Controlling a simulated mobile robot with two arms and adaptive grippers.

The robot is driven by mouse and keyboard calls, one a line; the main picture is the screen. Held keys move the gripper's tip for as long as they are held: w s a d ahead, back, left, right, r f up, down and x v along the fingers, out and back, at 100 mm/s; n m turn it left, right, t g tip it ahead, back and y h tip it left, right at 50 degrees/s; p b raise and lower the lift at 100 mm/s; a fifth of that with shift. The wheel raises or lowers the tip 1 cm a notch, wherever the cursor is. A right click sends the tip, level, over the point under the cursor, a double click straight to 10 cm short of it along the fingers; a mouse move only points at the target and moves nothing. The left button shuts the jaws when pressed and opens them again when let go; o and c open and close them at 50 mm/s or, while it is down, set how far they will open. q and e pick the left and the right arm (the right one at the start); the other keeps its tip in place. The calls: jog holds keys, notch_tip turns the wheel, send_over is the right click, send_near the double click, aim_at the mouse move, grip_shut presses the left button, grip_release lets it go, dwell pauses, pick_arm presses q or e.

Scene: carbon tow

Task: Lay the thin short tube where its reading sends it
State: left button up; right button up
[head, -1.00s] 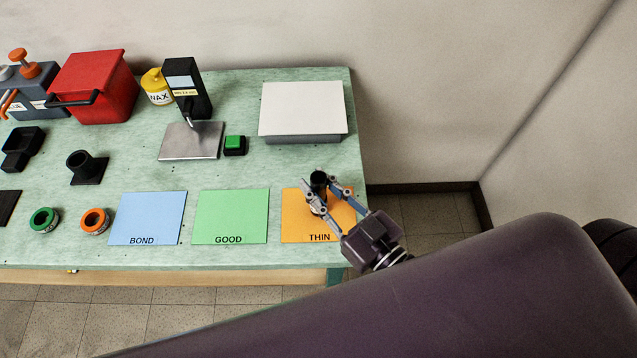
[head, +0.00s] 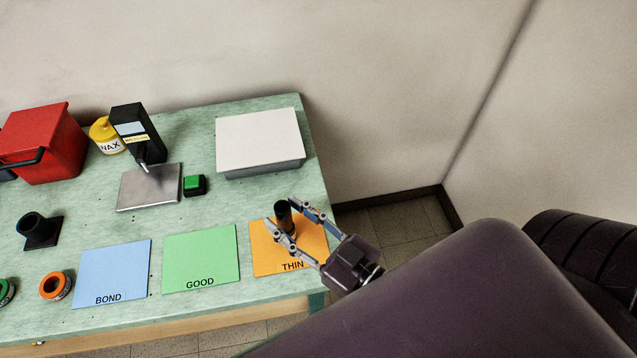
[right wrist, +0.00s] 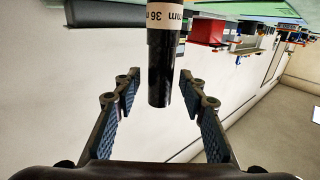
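The short tube (head: 284,216) is black with a pale printed label band. In the head view it appears to stand upright on the orange mat marked THIN (head: 315,241). My right gripper (head: 282,213) reaches in from the lower right with one finger on each side of the tube. In the right wrist view the tube (right wrist: 160,65) sits between the spread fingers, with a clear gap on both sides. Its label shows "36" and "mm"; the rest is cut off. My left gripper is not in view.
A green GOOD mat (head: 201,259) and blue BOND mat (head: 113,274) lie to the left. Behind stand a black gauge (head: 137,133) over a metal plate (head: 150,188), a green button (head: 194,184), a white-topped box (head: 258,140), a WAX pot (head: 106,136) and a red bin (head: 42,145).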

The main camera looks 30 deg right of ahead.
jog(key=b+v, duration=0.1)
jog(key=v, duration=0.9)
jog(key=shift+s+b, duration=0.3)
jog(key=shift+b, duration=0.05)
jog(key=shift+d, duration=0.1)
